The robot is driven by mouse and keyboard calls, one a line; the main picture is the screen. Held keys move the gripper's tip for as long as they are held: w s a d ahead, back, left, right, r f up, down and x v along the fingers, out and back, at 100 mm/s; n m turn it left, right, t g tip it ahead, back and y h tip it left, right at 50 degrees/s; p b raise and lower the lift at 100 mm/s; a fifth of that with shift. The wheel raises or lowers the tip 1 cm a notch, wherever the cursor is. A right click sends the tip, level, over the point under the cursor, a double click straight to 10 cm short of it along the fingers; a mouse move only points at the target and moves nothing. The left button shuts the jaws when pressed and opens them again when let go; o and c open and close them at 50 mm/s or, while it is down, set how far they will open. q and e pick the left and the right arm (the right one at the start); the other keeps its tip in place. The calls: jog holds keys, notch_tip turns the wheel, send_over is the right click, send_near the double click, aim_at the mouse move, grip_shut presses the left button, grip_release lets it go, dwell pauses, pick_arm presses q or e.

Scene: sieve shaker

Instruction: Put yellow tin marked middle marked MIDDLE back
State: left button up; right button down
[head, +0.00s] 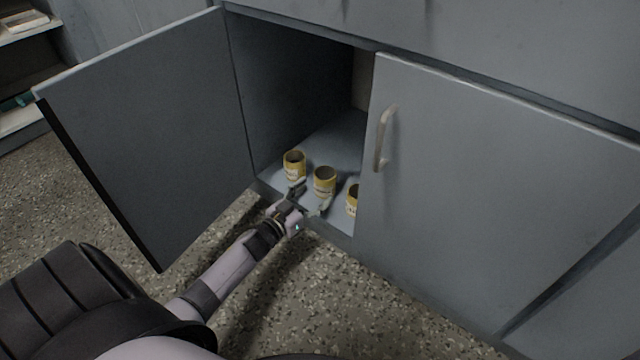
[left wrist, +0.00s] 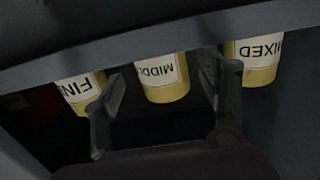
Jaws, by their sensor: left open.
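The yellow tin marked MIDDLE (left wrist: 165,75) shows in the left wrist view between the two fingers of my left gripper (left wrist: 165,88), its label partly cut off. In the head view it is the middle tin (head: 325,186), upright and open-topped near the front edge of the cabinet floor. My left gripper (head: 311,196) is open at the cabinet's front edge, its fingers pointing at this tin, one to each side. I cannot tell whether either finger touches it. My right gripper is not in view.
A tin marked FIN (left wrist: 80,88) and one marked MIXED (left wrist: 258,58) flank it; the rest of the first label is hidden. The left cabinet door (head: 150,130) stands open; the right door (head: 490,200) is shut and partly hides one tin. The cabinet floor (head: 335,140) behind the tins is clear.

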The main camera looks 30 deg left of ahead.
pick_arm(q)
jog(key=s+p, duration=0.3)
jog(key=s, duration=0.5)
jog(key=shift+s+a+r, duration=0.2)
jog(key=shift+a+r, duration=0.1)
jog(key=shift+a, duration=0.05)
